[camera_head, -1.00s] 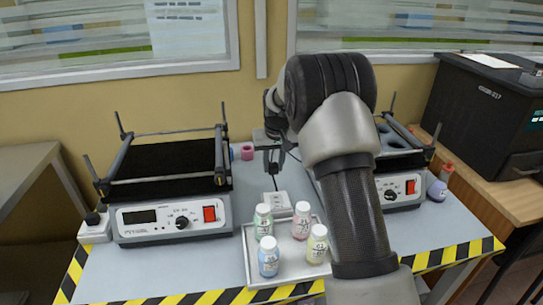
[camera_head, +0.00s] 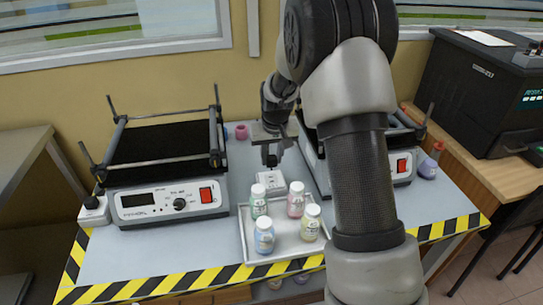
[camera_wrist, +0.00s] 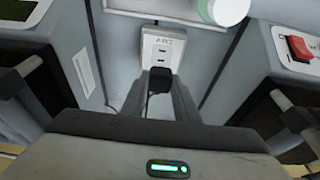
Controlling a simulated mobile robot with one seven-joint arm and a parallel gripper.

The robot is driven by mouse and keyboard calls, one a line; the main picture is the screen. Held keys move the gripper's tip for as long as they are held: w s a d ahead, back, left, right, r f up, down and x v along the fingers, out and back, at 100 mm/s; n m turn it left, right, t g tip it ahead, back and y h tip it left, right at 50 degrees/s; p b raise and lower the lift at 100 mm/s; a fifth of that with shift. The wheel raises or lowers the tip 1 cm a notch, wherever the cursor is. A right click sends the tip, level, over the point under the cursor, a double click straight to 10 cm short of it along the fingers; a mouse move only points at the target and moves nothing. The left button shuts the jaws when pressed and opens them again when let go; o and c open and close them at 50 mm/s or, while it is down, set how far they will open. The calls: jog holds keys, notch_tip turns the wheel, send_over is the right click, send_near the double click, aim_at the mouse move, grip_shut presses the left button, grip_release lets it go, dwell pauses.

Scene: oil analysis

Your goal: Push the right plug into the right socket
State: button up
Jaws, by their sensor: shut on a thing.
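A black plug (camera_wrist: 159,80) is held between the two fingers of my gripper (camera_wrist: 161,92) in the wrist view. A white socket block (camera_wrist: 160,48) with dark slots and printed letters lies on the table just beyond the plug. The plug overlaps the near end of the block, and I cannot tell whether it touches or is inserted. Another white socket block (camera_head: 94,209) with a dark plug stands beside the left machine.
A tray (camera_head: 283,255) with several capped bottles stands close in front of the socket block. A left machine (camera_head: 172,200) and a right machine (camera_head: 402,168), each with a red switch, flank the narrow gap. Small pink and blue items lie behind.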

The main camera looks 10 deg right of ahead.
aim_at(272, 167)
jog(key=shift+f+b, duration=1.55)
jog(key=shift+f, duration=1)
jog(key=shift+f+b, duration=0.45)
jog(key=shift+f, duration=0.2)
jog(key=o, duration=1.1)
jog(key=shift+c, duration=0.2)
jog(key=p+v, duration=0.3)
jog(key=v, duration=1.4)
jog(key=shift+r, duration=0.3)
jog(key=shift+r, duration=0.1)
